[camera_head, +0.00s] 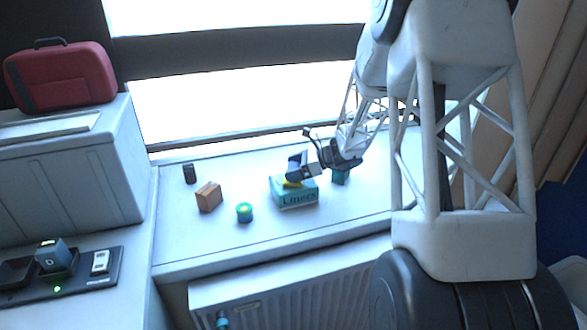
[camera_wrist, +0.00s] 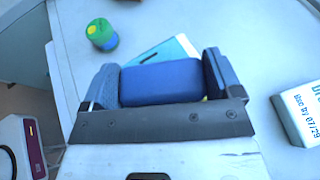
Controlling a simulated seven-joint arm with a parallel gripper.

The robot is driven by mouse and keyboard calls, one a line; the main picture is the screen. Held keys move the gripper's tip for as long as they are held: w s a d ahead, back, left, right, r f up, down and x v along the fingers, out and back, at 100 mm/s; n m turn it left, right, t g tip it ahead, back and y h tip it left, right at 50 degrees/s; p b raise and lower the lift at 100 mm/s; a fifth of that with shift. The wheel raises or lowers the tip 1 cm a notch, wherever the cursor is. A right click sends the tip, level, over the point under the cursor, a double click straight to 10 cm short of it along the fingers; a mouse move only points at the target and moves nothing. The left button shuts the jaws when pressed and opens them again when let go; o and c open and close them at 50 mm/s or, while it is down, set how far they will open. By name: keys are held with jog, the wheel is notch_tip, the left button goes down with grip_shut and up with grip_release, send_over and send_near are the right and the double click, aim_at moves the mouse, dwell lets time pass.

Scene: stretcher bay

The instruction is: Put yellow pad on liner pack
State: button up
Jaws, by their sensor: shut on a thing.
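The liner pack (camera_head: 298,197) is a teal and white box marked "Liners", lying on the pale counter. It also shows beyond the fingers in the wrist view (camera_wrist: 173,49). My gripper (camera_head: 299,172) is over its top and shut on the yellow pad (camera_head: 292,184). In the wrist view, a rounded blue block (camera_wrist: 160,82) fills the space between my fingers, with a sliver of yellow at its lower right; it looks like part of the pad. The fingers hide most of the pad. I cannot tell whether it touches the pack.
A green-topped tub (camera_head: 244,213), a brown box (camera_head: 208,197) and a dark cylinder (camera_head: 189,174) stand left of the pack. A teal box (camera_head: 340,176) stands right, under my arm. The counter's front left is clear. A red case (camera_head: 62,77) sits on the left cabinet.

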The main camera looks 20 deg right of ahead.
jog(key=shift+f, duration=0.15)
jog(key=o, duration=0.7)
jog(key=shift+o, duration=0.2)
jog(key=shift+d+r, duration=0.15)
jog(key=shift+r, duration=0.05)
jog(key=v, duration=1.1)
jog(key=shift+s+d, duration=0.2)
jog(key=shift+d, duration=0.1)
jog(key=shift+r, duration=0.1)
